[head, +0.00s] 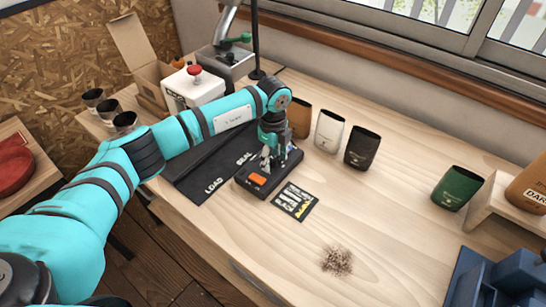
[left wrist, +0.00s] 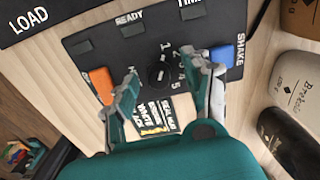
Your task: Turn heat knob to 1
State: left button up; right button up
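The black control panel (head: 263,192) lies on the wooden table; in the left wrist view (left wrist: 112,45) it carries a small black heat knob (left wrist: 158,76) with numbers up to 5 printed beside it. I cannot clearly tell which number the knob points to. An orange button (left wrist: 101,82) and a blue button marked SHAKE (left wrist: 222,57) sit on either side. My left gripper (head: 270,160) is over the panel; in the left wrist view (left wrist: 164,72) its fingers are apart, one on each side of the knob, with gaps between. My right gripper is not in view.
A printed card (head: 296,202) lies in front of the panel. A black mat (head: 205,180) marked LOAD lies left. White (head: 328,132) and black (head: 362,148) bags stand behind right, a green bag (head: 457,188) farther right. Dark grounds (head: 336,261) lie near the front. Much table between is clear.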

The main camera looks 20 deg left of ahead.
aim_at(273, 159)
pick_arm(q)
notch_tip(273, 159, up, 12)
dwell(0.6)
jog(key=shift+s+f, duration=0.1)
dwell(0.4)
